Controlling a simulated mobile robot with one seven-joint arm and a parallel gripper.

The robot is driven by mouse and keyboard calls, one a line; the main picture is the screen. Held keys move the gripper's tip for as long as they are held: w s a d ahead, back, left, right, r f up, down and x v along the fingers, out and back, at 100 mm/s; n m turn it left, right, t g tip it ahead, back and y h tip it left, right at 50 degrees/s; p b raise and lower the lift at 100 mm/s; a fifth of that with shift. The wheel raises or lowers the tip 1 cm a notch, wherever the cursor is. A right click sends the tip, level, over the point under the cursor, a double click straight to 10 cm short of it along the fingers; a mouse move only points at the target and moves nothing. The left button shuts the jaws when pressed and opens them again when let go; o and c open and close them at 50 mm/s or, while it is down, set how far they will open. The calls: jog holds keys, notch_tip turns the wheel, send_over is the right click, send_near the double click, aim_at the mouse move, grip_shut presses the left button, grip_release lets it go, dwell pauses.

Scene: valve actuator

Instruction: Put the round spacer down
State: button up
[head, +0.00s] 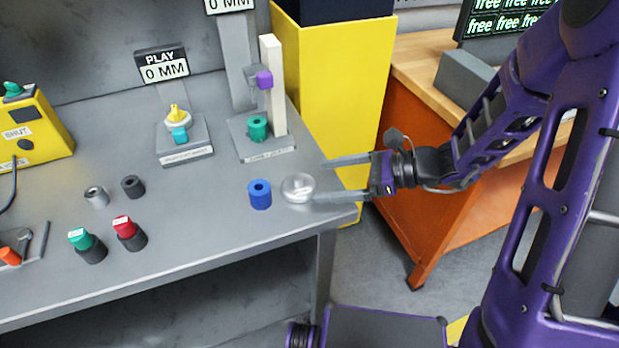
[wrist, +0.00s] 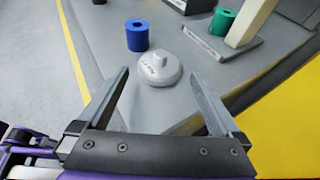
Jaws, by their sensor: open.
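My gripper (head: 320,181) is open at the right end of the grey bench, its fingers pointing left, with nothing held between them. In the wrist view, my gripper (wrist: 159,74) has its fingertips apart, short of a round silver-grey disc with a small knob and lettering (wrist: 158,68). The disc also shows in the head view (head: 298,188), resting on the bench near the lower fingertip; whether they touch is unclear. A blue hollow cylinder (head: 260,194) stands just left of the disc, upright, also in the wrist view (wrist: 137,36). No label marks which piece is the round spacer.
A green hollow cylinder (head: 257,128) sits on a gauge stand with a white post (head: 273,85). A yellow-knobbed fixture (head: 179,120), grey (head: 96,196) and black (head: 133,187) cylinders, and red (head: 127,232) and green-topped (head: 87,244) pieces stand further left. A yellow cabinet (head: 335,90) rises behind.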

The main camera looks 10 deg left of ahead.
jog(key=v, duration=0.6)
jog(key=shift+p, duration=0.3)
